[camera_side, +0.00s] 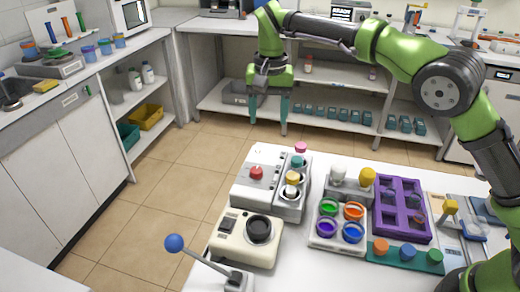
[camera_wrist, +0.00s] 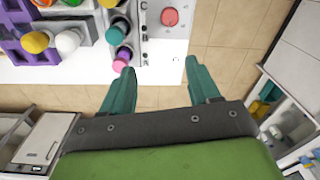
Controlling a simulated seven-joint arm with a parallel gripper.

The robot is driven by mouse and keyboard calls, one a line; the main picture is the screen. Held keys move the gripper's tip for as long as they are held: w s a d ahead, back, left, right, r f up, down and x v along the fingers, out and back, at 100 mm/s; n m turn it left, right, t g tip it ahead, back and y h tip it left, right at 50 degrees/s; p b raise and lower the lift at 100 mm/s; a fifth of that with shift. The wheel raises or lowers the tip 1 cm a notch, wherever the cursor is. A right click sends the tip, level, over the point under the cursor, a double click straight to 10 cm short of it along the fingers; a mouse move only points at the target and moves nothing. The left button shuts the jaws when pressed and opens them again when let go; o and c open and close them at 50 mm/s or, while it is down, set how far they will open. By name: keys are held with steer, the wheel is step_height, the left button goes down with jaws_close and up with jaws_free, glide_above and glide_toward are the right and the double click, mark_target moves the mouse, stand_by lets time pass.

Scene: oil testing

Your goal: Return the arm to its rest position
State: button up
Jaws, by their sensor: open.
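My gripper (camera_side: 268,118) hangs at the end of my green arm, pointing down, in the upper middle of the side view. It is high beyond the far edge of the white table (camera_side: 270,270). Its two teal fingers are apart with nothing between them.
A machine with a red button (camera_side: 256,173), a cream device with a black dial (camera_side: 258,229), a blue-knobbed lever (camera_side: 174,243), a tray of coloured cups (camera_side: 322,240) and a purple rack (camera_side: 415,237) stand on the table. Shelving (camera_side: 210,103) stands behind my gripper.

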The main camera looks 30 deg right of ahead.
steer(key=s+d+r+n+t+y, duration=0.1)
steer(key=s+d+t, duration=0.2)
steer(key=s+d, duration=0.4)
steer(key=s+d+r+n+t+y, duration=0.1)
steer(key=s+d, duration=0.6)
steer(key=s, duration=1.4)
steer(key=shift+d+r+t, duration=0.15)
steer(key=shift+r+t, duration=0.3)
steer(key=shift+t, duration=0.85)
